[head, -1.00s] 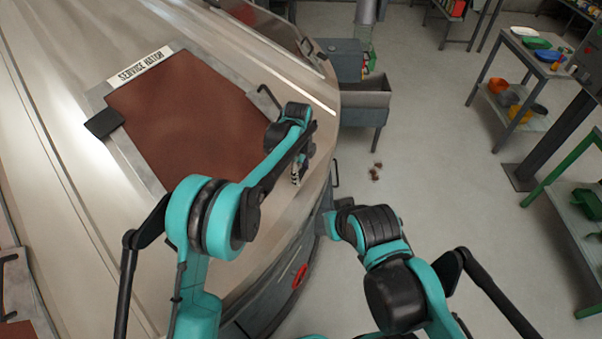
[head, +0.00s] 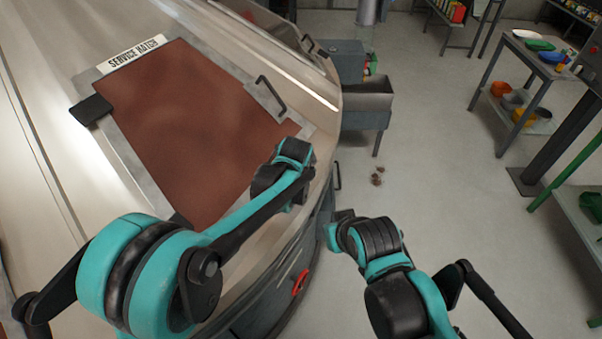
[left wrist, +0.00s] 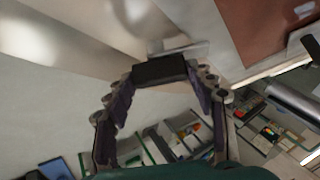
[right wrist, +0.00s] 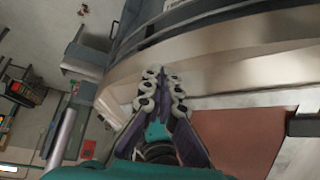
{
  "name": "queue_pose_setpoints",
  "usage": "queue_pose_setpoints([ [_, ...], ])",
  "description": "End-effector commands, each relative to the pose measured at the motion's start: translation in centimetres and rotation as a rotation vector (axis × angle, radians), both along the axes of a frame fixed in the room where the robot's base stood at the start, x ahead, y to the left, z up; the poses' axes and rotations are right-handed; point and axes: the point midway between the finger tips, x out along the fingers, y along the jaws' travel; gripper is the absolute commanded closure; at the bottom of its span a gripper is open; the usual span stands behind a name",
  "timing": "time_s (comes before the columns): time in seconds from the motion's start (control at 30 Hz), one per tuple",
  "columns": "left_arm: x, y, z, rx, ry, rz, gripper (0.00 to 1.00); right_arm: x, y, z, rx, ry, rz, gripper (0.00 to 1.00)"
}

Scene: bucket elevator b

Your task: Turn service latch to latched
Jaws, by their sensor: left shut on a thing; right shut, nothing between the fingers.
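The brown service hatch (head: 190,120) has a grey frame and a "SERVICE HATCH" label (head: 138,52). In the left wrist view a small black block (left wrist: 160,70), which looks like the service latch, sits by a grey plate on the metal cover. My left gripper (left wrist: 157,88) is shut on this block, one finger at each side. In the head view my left wrist (head: 285,170) hides the fingers and the block, at the hatch's lower right corner. My right gripper (right wrist: 160,75) is shut and empty, in front of the cover's curved edge; the head view shows it poorly.
A dark handle (head: 271,97) stands on the hatch's right side, and a black hinge block (head: 91,110) is on its left edge. A red wheel (head: 300,282) is on the machine's side. Open floor (head: 430,160) lies to the right.

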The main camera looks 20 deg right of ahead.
Motion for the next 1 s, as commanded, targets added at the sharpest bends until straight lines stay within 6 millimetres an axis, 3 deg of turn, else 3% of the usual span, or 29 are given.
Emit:
queue_pose_setpoints([
  [0.4, -0.4, -0.2, -0.5, -0.144, -0.142, 0.278, 0.74, 0.0, 0.0, -3.0, 0.000, 0.000, 0.000, 1.00],
  [1.0, -0.4, -0.2, -0.4, -0.224, -0.215, 0.435, 0.74, 0.0, 0.0, -4.2, 0.000, 0.000, 0.000, 1.00],
])
